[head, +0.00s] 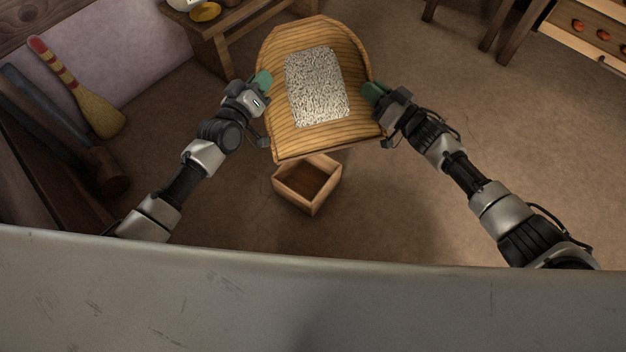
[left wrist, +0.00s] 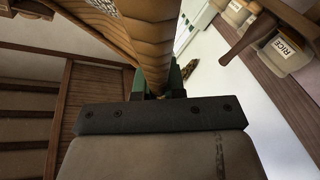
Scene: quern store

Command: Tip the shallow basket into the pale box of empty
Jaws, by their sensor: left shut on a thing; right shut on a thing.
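The shallow basket (head: 276,128) is a ribbed, tan tray with a rounded far end. It holds a speckled white and grey layer of grain (head: 317,88). My left gripper (head: 262,80) is shut on its left rim, and my right gripper (head: 374,91) is shut on its right rim. In the left wrist view the basket's ribbed wall (left wrist: 152,45) runs between the green fingers (left wrist: 155,85). The pale box (head: 311,186) stands on the floor just below the basket's near edge in the head view. It is open, and its visible inside looks empty and brown.
A wooden table (head: 232,32) stands behind the basket to the left. A broom (head: 97,113) leans at the left wall. A shelf with red items (head: 590,30) is at the top right. The floor (head: 470,130) on the right is clear.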

